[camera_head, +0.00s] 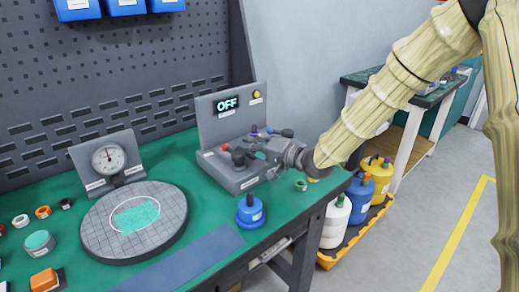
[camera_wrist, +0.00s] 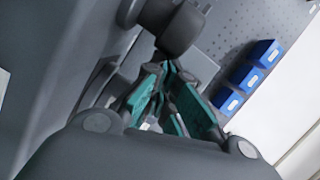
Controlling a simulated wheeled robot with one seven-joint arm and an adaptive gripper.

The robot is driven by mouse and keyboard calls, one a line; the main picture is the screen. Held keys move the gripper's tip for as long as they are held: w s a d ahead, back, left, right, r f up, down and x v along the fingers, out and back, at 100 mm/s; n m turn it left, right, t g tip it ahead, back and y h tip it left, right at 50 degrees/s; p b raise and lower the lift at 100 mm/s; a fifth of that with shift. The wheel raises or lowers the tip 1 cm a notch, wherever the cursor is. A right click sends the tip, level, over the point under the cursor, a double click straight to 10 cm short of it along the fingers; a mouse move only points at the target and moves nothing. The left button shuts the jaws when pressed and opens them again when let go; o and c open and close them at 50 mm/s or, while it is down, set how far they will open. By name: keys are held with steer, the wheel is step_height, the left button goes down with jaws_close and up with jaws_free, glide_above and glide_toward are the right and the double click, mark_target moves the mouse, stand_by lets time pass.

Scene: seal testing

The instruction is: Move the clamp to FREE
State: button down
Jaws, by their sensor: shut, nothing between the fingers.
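The test fixture (camera_head: 228,172) is a grey block with an upright panel on the green bench, and its display (camera_head: 226,104) reads OFF. Several small levers and knobs sit on its top, including one with a red end (camera_head: 226,147) and a dark handle with a rounded end (camera_head: 287,133). I cannot tell which is the clamp or read the labels. My gripper (camera_head: 266,151) is at the fixture's right side, close to the levers, and partly hides them. In the wrist view my gripper (camera_wrist: 165,95) has its teal-padded fingers shut and empty, with a dark rounded knob (camera_wrist: 181,28) just beyond them. Contact is unclear.
A blue weight-like pot (camera_head: 250,212) stands in front of the fixture. A round gridded plate (camera_head: 100,230) and a dial gauge (camera_head: 109,160) are to the left. Blue bins (camera_wrist: 243,78) hang on the pegboard. Bottles (camera_head: 360,197) stand in an orange tray beside the bench.

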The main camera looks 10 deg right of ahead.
steer(key=shift+x, duration=1.4)
steer(key=shift+a+r+p, duration=0.1)
steer(key=shift+r+p, duration=0.05)
steer(key=shift+p, duration=0.2)
steer(key=shift+g+y+p, duration=0.3)
